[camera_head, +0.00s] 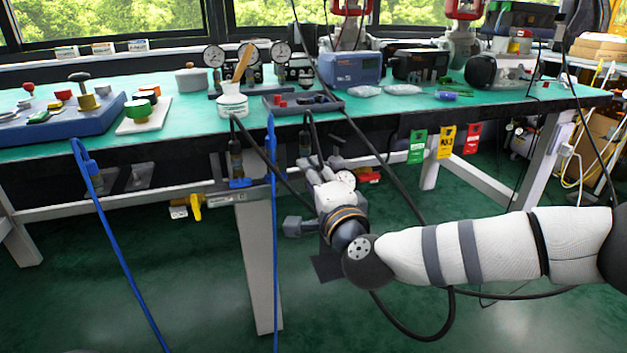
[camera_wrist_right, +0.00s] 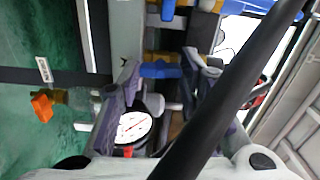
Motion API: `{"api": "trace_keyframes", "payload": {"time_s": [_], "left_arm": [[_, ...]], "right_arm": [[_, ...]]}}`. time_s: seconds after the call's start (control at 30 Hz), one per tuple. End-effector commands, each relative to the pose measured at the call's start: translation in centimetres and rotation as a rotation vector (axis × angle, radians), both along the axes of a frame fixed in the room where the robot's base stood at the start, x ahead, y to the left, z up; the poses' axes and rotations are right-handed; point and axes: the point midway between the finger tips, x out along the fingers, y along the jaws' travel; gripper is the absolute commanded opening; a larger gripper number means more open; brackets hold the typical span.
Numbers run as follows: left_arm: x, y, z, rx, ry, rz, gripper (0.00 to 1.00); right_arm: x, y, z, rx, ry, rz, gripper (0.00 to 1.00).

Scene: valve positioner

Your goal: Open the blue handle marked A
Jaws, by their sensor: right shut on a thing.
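My right gripper (camera_head: 320,168) reaches in from the right, below the front edge of the bench. In the right wrist view its two fingers (camera_wrist_right: 165,78) stand on either side of a blue handle (camera_wrist_right: 160,70) and are shut on it. In the head view this handle is hidden by my gripper. No letter A can be read on it. A second blue part (camera_wrist_right: 168,10) shows at the top of the wrist view. Another blue handle (camera_head: 240,183) shows under the bench, left of my gripper. My left gripper is not in view.
A round gauge (camera_wrist_right: 133,127) and an orange handle (camera_wrist_right: 42,107) are close to my right gripper. A black hose (camera_wrist_right: 235,85) crosses the wrist view. A yellow handle (camera_head: 195,206) and blue hoses (camera_head: 273,230) hang at the bench (camera_head: 330,127). Colored tags (camera_head: 446,142) hang at right.

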Motion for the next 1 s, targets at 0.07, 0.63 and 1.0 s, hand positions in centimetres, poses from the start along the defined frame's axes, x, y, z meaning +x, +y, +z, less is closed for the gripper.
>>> {"api": "trace_keyframes", "payload": {"time_s": [0.07,0.63,1.0], "left_arm": [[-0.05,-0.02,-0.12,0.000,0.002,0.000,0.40],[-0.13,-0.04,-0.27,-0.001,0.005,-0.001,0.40],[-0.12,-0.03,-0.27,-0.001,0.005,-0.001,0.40]], "right_arm": [[-0.05,0.11,-0.05,0.032,0.011,0.002,0.04],[-0.03,0.06,0.06,0.109,0.034,0.001,0.05],[-0.01,0.03,0.06,0.107,0.034,0.001,0.42]]}}
